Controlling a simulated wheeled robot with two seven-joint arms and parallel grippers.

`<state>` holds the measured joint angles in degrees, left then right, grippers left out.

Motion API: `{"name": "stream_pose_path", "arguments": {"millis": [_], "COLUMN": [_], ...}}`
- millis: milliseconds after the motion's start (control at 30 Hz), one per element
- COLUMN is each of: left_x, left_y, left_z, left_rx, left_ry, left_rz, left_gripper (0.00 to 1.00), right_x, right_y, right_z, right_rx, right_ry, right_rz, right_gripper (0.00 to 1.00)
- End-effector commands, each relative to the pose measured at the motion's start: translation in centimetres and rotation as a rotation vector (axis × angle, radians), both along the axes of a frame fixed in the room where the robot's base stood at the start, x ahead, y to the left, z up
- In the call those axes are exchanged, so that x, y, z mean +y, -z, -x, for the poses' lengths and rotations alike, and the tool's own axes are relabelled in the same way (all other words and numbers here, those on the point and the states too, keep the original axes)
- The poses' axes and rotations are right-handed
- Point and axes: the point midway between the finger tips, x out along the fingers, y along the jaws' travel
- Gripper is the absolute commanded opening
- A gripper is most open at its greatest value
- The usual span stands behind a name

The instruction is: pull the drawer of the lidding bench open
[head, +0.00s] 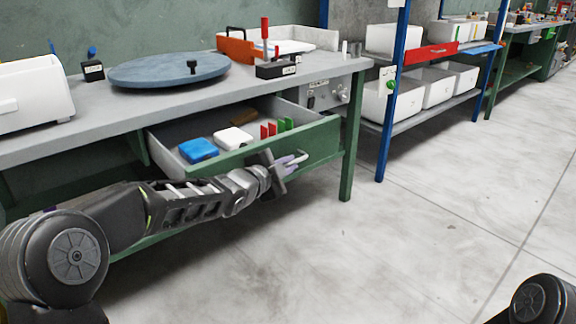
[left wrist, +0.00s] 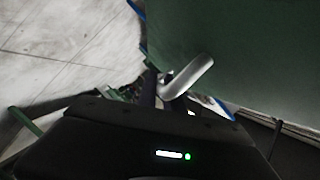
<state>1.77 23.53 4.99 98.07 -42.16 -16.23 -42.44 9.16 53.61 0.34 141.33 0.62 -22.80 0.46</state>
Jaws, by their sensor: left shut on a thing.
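The lidding bench (head: 118,98) has a green-fronted drawer (head: 235,162) under its grey top. The drawer stands pulled out, and its inside shows a blue block, a white block, a brown piece and several red and green pieces. My left gripper (head: 284,166) is at the right part of the drawer front, shut on the silver bar handle (head: 298,158). The handle also shows in the left wrist view (left wrist: 190,78), between the dark fingers and against the green front. Of my right arm only a dark link shows at the bottom right of the head view; its gripper is out of view.
On the bench top are a blue-grey round plate (head: 168,70), an orange-ended tray (head: 236,50), a red-handled device (head: 276,70) and a white machine (head: 34,94). A blue-posted rack with white bins (head: 438,86) stands to the right. The floor (head: 430,220) in front is clear.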

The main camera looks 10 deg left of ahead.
Motion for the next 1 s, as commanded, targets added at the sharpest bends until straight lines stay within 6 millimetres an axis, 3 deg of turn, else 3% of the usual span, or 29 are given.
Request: {"name": "stream_pose_path", "arguments": {"millis": [167,200,433,767,1000], "left_x": [0.1,0.1,0.1,0.2,1.3], "left_y": [0.1,0.1,0.1,-0.1,-1.0], "left_z": [0.0,0.0,0.0,0.3,3.1], "left_rx": [0.002,0.002,0.002,0.0,-0.001], "left_ry": [-0.002,-0.002,-0.001,-0.001,-0.003], "left_rz": [-0.001,0.0,-0.001,0.0,0.0], "left_gripper": [0.0,0.14,0.33,0.33,0.33], "right_x": [0.0,0.0,0.0,0.0,0.0], "right_y": [0.0,0.0,0.0,-0.1,-1.0], "right_z": [0.0,0.0,0.0,0.0,0.1], "right_rx": [0.0,0.0,0.0,0.001,0.004], "right_ry": [0.0,0.0,0.0,0.0,-0.001], "right_rz": [0.0,0.0,0.0,0.0,-0.001], "right_gripper": [0.36,0.36,0.36,0.36,0.36]}}
